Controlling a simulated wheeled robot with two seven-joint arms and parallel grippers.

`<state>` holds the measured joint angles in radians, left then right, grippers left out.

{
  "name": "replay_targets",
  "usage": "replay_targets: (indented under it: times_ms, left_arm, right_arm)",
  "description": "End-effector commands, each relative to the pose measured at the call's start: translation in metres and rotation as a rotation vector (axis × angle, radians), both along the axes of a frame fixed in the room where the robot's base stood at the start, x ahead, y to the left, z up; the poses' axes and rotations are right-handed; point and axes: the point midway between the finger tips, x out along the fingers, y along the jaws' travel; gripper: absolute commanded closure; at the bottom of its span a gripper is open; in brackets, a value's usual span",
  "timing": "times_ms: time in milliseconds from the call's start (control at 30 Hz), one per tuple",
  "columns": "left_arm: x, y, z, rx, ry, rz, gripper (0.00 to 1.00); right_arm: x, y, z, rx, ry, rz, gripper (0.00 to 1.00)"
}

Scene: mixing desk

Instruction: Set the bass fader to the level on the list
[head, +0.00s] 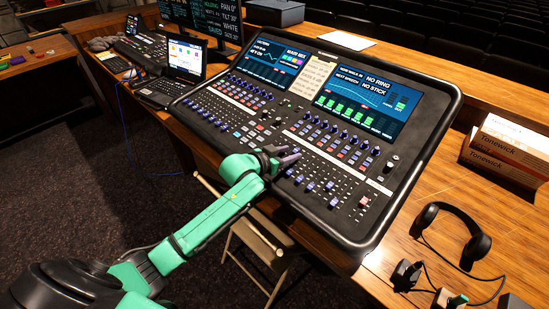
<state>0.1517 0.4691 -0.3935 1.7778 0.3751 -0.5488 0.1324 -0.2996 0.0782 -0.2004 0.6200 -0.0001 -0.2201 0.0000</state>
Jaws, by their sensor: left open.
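The mixing desk (386,147) fills the middle of the view, with rows of knobs and several faders with blue caps. Some blue fader caps (310,186) show just right of my left gripper (287,157). The gripper is open at the desk's lower left part, with its fingers over or at the fader area. I cannot tell whether it touches a cap. The labels are too small to tell which fader is the bass one. A cream sheet (317,76) with small, unreadable writing lies between the two screens; I cannot tell whether it is the list. My right gripper is not in view.
Two desk screens (365,95) are lit. A laptop (185,58) stands left of the desk. Headphones (478,236) and cartons (505,153) lie on the wooden table at the right. A folding chair (262,243) stands below the desk's front edge. White paper (347,39) lies behind.

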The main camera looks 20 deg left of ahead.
Motion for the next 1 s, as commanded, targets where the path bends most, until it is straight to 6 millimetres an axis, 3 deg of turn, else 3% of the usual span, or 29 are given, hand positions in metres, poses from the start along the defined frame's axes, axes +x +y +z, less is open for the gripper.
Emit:
replay_targets:
  times_ms: [500, 667, 1000]
  left_arm:
    - [-0.103, 0.041, 0.042, 0.003, 0.007, -0.001, 0.51]
    - [-0.114, 0.044, 0.049, 0.002, 0.006, -0.002, 0.51]
    - [-0.114, 0.045, 0.05, 0.002, 0.004, -0.001, 0.51]
  right_arm:
    - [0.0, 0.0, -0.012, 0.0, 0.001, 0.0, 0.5]
    - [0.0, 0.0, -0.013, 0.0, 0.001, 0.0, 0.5]
    - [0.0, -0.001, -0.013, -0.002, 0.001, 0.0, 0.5]
